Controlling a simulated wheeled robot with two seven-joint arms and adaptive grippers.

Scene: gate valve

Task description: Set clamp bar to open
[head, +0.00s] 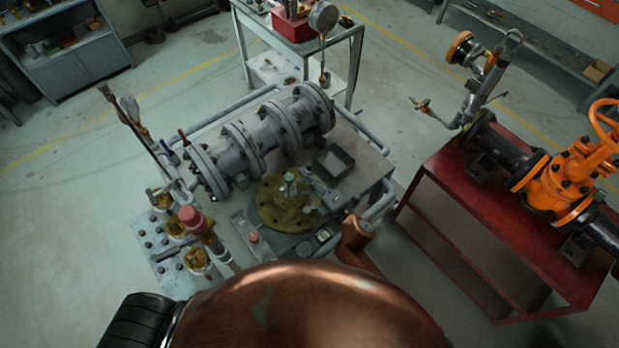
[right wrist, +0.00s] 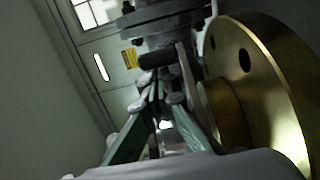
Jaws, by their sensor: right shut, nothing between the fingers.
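A brass flange disc (head: 283,203) lies on the fixture on the grey workbench; a brass disc (right wrist: 265,95) also stands large at the right of the right wrist view. My right gripper (head: 290,178) shows small and greenish over the disc. In the right wrist view its green fingers (right wrist: 163,92) are shut and empty. A short bar with a dark rounded end (right wrist: 158,59) is just beyond the fingertips; I cannot tell whether they touch, or whether this is the clamp bar. My left gripper is not in view.
A grey flanged pipe (head: 268,135) runs along the bench behind the disc. A red-capped post (head: 192,218) and upright levers stand at the left. A red table (head: 455,215) with an orange valve (head: 565,180) stands right. A small open tray (head: 334,161) lies near the disc.

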